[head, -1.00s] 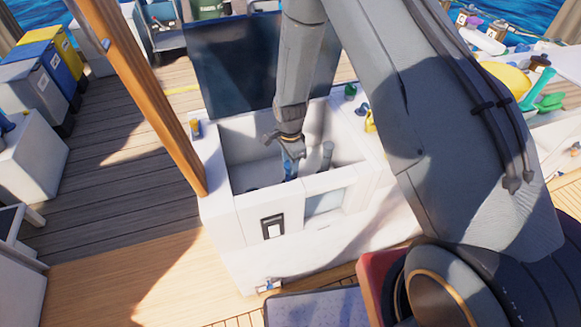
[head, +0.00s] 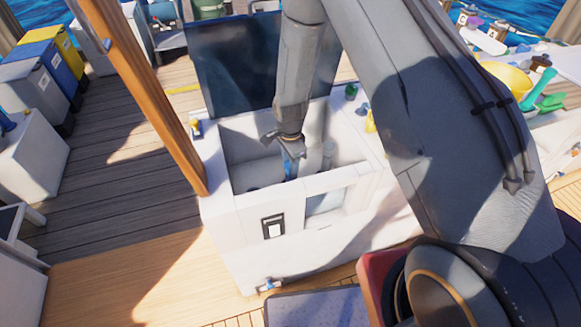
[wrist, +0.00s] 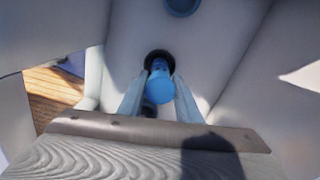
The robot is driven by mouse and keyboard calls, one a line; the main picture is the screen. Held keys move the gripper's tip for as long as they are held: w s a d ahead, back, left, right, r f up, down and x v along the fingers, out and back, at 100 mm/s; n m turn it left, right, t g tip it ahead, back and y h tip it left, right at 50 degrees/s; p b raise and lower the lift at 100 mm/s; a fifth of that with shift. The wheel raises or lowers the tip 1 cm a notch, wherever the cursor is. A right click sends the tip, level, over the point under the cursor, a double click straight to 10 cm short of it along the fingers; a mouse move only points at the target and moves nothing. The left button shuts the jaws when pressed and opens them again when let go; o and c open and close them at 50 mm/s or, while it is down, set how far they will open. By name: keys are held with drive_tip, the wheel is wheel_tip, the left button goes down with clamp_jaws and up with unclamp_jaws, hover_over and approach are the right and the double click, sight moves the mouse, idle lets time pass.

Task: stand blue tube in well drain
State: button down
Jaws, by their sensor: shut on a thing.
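The blue tube (wrist: 160,88) is between the two fingers of my gripper (wrist: 160,98) in the wrist view. In the head view my gripper (head: 291,153) is down inside the white well (head: 235,148), shut on the tube, which points downward (head: 290,170). A dark ring (wrist: 158,55), which looks like the drain, shows right behind the tube's far end in the wrist view. The tube covers part of this ring, and I cannot tell whether its end is inside it. The tube's lower end is hidden by the well's front wall in the head view.
The dark raised hatch lid (head: 240,65) is behind the well. A wooden post (head: 140,95) rises at its left. Small items, including a yellow one (head: 370,122), lie on the right ledge.

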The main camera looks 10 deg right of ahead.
drive_tip(key=shift+f+b, duration=0.3)
drive_tip(key=shift+f, duration=0.25)
drive_tip(key=c, duration=1.6)
unclamp_jaws()
drive_tip(key=shift+o, duration=0.2)
drive_tip(key=shift+r+p, duration=3.2)
drive_tip(key=shift+r, duration=2.35)
